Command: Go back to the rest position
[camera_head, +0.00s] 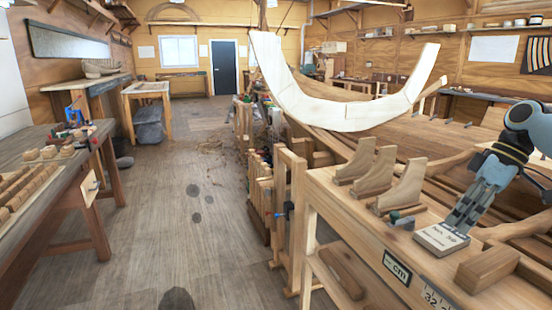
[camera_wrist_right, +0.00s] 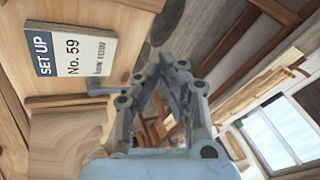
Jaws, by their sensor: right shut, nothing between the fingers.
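My right gripper (camera_head: 457,222) reaches down from the right in the head view, over the near wooden bench (camera_head: 335,198). Its fingertips appear just above or beside a small white card (camera_head: 436,241); I cannot tell how much gap lies between. In the right wrist view, the fingers (camera_wrist_right: 174,66) come together with nothing between them. The card (camera_wrist_right: 88,52) there reads "SET UP No. 59" and lies to the left of the fingers. My left gripper is out of view.
Several wooden brackets (camera_head: 402,186) stand on the bench left of the gripper, and a wooden block (camera_head: 487,268) lies to its right. A pale curved frame (camera_head: 345,112) rises behind. The floor (camera_head: 165,200) at left is open, beside a side table (camera_head: 55,190).

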